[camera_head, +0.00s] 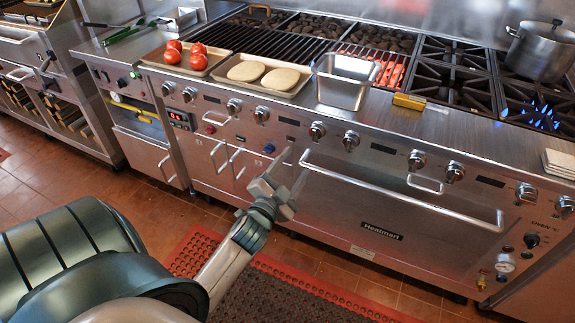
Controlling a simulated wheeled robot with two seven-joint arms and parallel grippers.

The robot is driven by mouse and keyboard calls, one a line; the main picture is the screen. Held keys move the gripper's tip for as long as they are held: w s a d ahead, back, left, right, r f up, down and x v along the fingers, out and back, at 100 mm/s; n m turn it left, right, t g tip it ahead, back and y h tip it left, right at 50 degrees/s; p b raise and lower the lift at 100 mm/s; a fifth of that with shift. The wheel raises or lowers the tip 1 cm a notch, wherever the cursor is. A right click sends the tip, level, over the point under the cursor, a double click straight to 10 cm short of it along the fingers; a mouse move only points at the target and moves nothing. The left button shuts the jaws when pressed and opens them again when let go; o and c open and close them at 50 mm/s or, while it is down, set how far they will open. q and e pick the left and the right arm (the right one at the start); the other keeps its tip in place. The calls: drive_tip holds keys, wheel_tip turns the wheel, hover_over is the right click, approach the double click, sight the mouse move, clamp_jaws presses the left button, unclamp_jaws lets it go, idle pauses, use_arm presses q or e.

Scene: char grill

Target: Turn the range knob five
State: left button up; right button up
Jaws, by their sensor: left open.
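A row of round metal range knobs runs along the front panel of the steel range. One knob (316,131) is just above and right of my left gripper, and another knob (350,140) is to its right. Further right are more knobs (416,160), (454,172) and (526,192). I see no readable numbers, so I cannot tell which knob is five. My left gripper (295,166) is open and empty, its fingers pointing up toward the panel. It appears apart from the knobs. My right gripper is not in view.
A long oven handle (400,190) sticks out below the panel, right of my gripper. On top are trays with tomatoes (198,55) and buns (246,71), a steel pan (345,82) and a pot (541,50). A blue flame (540,115) burns at the right.

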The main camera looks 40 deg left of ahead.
use_arm(q)
drive_tip(key=shift+v, duration=1.8)
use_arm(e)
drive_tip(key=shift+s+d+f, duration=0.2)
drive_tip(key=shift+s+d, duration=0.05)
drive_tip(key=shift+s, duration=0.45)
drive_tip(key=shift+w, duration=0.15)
